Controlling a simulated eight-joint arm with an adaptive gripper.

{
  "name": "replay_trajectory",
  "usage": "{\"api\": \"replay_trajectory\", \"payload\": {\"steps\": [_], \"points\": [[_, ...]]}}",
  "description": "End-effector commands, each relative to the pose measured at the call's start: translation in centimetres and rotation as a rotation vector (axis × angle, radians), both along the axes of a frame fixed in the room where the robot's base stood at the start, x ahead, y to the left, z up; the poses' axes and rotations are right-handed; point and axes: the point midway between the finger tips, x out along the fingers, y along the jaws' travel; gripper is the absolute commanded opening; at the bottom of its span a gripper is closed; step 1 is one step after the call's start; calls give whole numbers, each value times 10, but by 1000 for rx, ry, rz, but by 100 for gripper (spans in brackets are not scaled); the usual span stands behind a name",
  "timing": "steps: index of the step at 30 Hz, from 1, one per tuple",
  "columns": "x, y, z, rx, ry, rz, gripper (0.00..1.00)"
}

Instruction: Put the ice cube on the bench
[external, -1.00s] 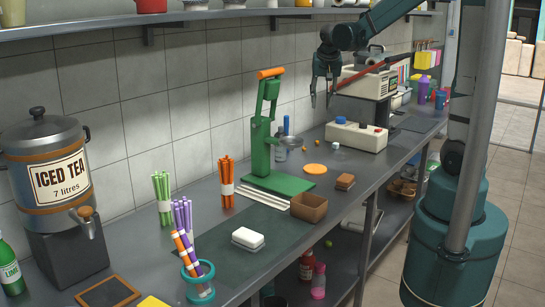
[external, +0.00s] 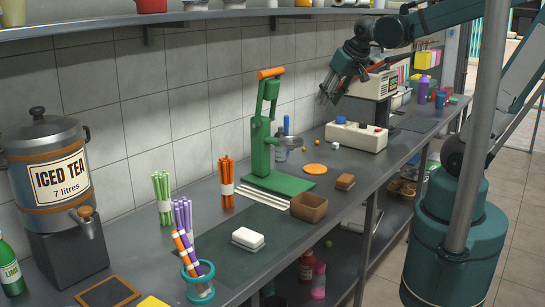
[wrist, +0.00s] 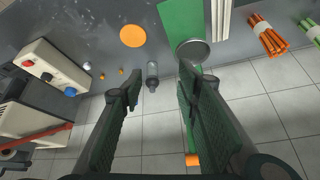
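A clear bottle (wrist: 152,72) shows in the gap, beyond the fingertips.
A white control box (external: 356,137) with coloured knobs is right of the press. A metal strainer (wrist: 192,50) sits at the press. A white block (external: 248,238), a brown box (external: 309,207) and an orange disc (external: 315,169) are on the bench. Cane bundles (external: 226,183) stand left.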

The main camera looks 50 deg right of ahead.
Motion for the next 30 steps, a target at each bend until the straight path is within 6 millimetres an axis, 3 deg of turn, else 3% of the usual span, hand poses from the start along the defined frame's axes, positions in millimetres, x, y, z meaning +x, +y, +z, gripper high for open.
{"api": "replay_trajectory", "payload": {"steps": [15,21,30], "points": [[-74,62,-10,-49,-71,269,32],[-88,73,-15,-64,-89,327,32],[-91,76,-16,-68,-95,342,32]]}}
